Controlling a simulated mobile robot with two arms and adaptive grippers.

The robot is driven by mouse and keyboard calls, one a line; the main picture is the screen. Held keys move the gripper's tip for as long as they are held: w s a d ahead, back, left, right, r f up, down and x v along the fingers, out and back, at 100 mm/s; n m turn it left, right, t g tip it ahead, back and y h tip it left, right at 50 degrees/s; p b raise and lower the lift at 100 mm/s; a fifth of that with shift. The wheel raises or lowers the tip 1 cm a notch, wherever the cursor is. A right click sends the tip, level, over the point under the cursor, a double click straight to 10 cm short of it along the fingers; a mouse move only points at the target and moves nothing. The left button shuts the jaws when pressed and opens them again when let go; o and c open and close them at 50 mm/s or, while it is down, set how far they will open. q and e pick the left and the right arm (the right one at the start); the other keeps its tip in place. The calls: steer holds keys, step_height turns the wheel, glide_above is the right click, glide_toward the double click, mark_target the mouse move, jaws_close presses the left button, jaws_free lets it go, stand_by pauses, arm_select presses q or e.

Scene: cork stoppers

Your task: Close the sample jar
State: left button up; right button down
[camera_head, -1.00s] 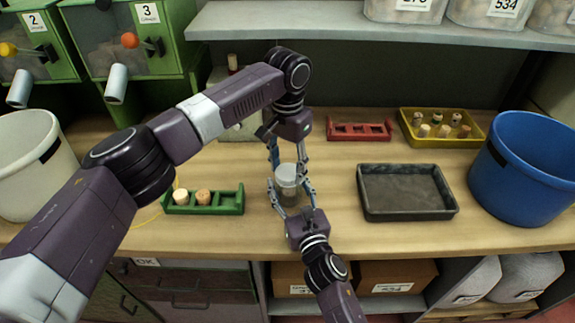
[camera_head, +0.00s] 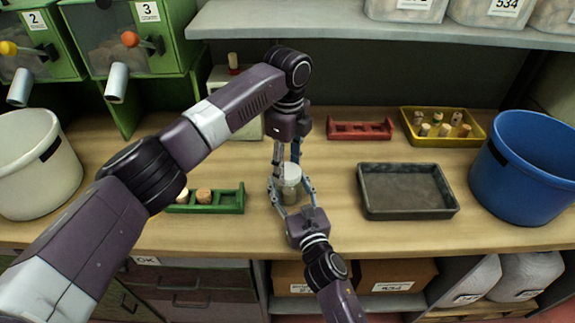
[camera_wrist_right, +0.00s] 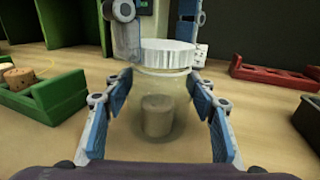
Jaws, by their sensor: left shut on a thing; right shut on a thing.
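The clear sample jar (camera_head: 290,192) stands on the table, with a cork (camera_wrist_right: 158,116) visible inside it in the right wrist view. The white ribbed lid (camera_wrist_right: 167,54) sits at the jar's mouth; whether it is fully tight cannot be told. My left gripper (camera_head: 286,166) comes down from above, shut on the lid with a finger at each side. My right gripper (camera_head: 291,196) reaches from the front, shut around the jar's body; its blue pads flank the glass in the wrist view (camera_wrist_right: 162,112).
A green rack (camera_head: 226,198) with corks stands to the left. A red rack (camera_head: 360,130), a yellow tray (camera_head: 481,131) of corks and an empty grey tray (camera_head: 406,215) are to the right. A white bucket (camera_head: 40,180) and a blue bucket (camera_head: 525,180) stand at the sides.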

arm_select(q)
steer(key=m, duration=0.8)
steer(key=shift+w+m, duration=0.1)
steer(key=shift+m, duration=0.2)
steer(key=m, duration=0.5)
steer(key=shift+d, duration=0.1)
steer(key=m, duration=0.5)
steer(key=o, duration=0.7)
steer(key=shift+r, duration=0.1)
steer(key=shift+r, duration=2.15)
steer(key=shift+c, duration=0.4)
